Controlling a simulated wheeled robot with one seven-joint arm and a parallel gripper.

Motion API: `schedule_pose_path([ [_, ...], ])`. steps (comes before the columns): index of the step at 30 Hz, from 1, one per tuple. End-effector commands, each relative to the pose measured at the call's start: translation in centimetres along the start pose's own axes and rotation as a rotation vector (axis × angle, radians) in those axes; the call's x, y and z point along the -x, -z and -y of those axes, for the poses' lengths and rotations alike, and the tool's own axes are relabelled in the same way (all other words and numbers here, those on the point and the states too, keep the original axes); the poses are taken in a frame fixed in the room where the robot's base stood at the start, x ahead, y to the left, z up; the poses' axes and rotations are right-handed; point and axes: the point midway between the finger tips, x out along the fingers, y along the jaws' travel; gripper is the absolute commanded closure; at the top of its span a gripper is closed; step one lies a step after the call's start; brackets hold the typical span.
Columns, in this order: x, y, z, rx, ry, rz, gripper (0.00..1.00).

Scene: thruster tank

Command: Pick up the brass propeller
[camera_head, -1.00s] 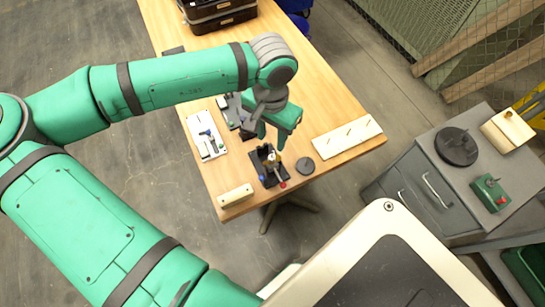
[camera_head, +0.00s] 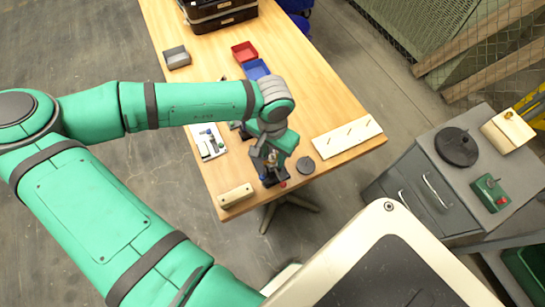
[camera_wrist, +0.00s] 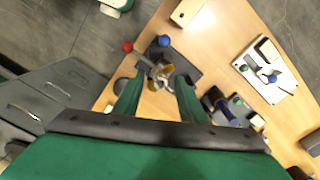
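The brass propeller (camera_wrist: 154,84) appears in the wrist view as a small gold and grey shape on a black fixture (camera_wrist: 184,63) with a red and a blue knob. Its exact outline is too small to make out. My gripper (camera_wrist: 159,82) is open, its two green fingers apart on either side of the propeller in that picture. I see no contact, and the height gap is unclear. In the head view my gripper (camera_head: 270,149) is over the black fixture (camera_head: 270,179) and largely hides the propeller.
A dark round disc (camera_head: 305,165) lies right of the fixture. A wooden block (camera_head: 236,195) is at the near table edge, a white tool board (camera_head: 208,142) to the left, and a pegged board (camera_head: 347,138) to the right. Red (camera_head: 244,52) and blue (camera_head: 256,69) bins stand farther back.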

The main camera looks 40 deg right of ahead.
Motion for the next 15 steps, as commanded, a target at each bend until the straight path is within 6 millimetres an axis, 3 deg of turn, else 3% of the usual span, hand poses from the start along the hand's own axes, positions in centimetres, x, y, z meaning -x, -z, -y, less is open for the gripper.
schedule_pose_path([
  [2,0.01,0.01,0.00,0.000,0.000,0.000,0.62],
  [6,0.03,0.00,0.01,0.000,0.000,0.000,0.96],
  [7,0.03,0.00,0.02,0.001,0.000,0.000,1.00],
  [15,0.06,-0.04,0.06,0.002,0.000,0.000,1.00],
])
